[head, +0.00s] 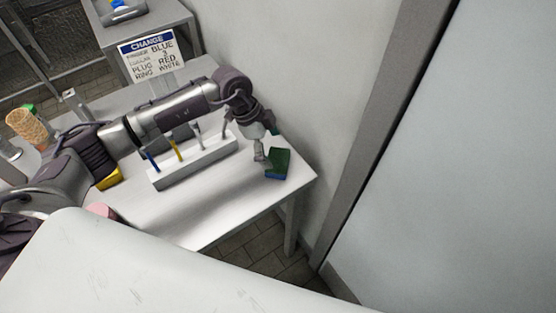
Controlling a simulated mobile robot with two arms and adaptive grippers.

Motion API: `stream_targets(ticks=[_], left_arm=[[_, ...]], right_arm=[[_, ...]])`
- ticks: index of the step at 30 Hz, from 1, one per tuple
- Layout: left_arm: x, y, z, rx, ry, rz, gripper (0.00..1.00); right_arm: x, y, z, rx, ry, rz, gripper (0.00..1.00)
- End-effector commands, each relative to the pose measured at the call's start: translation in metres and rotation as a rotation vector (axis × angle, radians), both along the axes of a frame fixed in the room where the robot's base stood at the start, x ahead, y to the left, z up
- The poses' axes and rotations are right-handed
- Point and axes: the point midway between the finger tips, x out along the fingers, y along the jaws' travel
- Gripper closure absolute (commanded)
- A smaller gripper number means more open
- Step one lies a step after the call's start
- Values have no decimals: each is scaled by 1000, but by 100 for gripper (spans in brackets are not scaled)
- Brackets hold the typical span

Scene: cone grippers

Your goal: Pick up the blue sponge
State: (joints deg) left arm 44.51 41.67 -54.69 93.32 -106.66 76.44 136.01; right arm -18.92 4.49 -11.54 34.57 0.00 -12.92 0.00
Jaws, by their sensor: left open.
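The blue sponge (277,170) lies on the white table near its right corner. Its upper face looks dark green and its lower edge is blue. My left gripper (262,157) reaches across the table from the left and points down at the sponge's left side. Its fingers are open, with one finger just left of the sponge and another near its upper edge. I cannot tell whether they touch it. My right gripper is not in view.
A white rack (196,166) with several upright tools stands left of the sponge. A sign (151,58) stands at the back. A wall (290,60) closes off the table's right side.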

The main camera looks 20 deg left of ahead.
Motion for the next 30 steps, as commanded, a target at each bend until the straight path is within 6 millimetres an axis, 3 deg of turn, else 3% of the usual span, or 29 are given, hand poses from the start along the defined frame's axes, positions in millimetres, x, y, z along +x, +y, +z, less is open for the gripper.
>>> stream_targets(ticks=[6,9,15,23,27,30], left_arm=[[1,-5,-15,0,2,-1,0],[1,-8,-31,-1,4,0,0],[3,-16,-53,-1,1,0,0],[3,-17,-56,-1,-1,-1,0],[3,-17,-55,-1,-1,-1,23],[3,-17,-55,-1,-1,-1,24]], right_arm=[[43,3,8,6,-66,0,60],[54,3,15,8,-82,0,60],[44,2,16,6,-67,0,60],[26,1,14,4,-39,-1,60],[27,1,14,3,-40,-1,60],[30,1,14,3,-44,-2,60]])
